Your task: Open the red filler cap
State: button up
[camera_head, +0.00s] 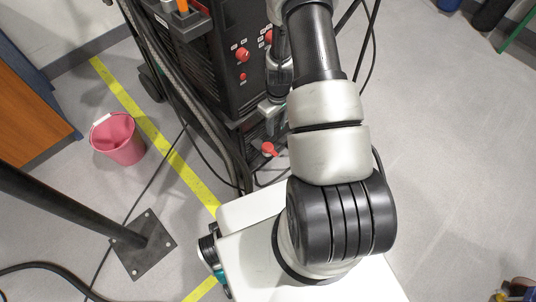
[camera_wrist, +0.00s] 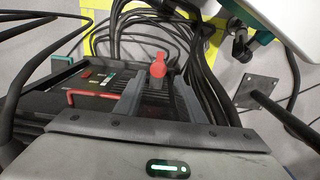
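The red filler cap (camera_wrist: 158,66) shows in the wrist view on a short dark neck, with a small tab on top. It appears closed on the neck. In the head view the red cap (camera_head: 268,149) is low on the dark machine, just left of my arm. My gripper (camera_wrist: 160,80) has its two grey fingers apart, one on each side of the cap's line. The cap shows between and beyond the fingertips; I cannot tell whether either finger touches it. In the head view my arm hides most of the gripper.
The dark machine (camera_head: 222,70) has red knobs on its front. A red bar handle (camera_wrist: 82,97) lies left of the fingers. Black cables (camera_wrist: 185,35) run behind the cap. A pink bucket (camera_head: 118,138) and a post's base plate (camera_head: 143,242) stand on the floor.

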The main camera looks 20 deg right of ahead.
aim_at(275, 154)
notch_tip(275, 154, down, 18)
jog(key=b, duration=0.4)
jog(key=shift+s, duration=0.1)
grip_shut()
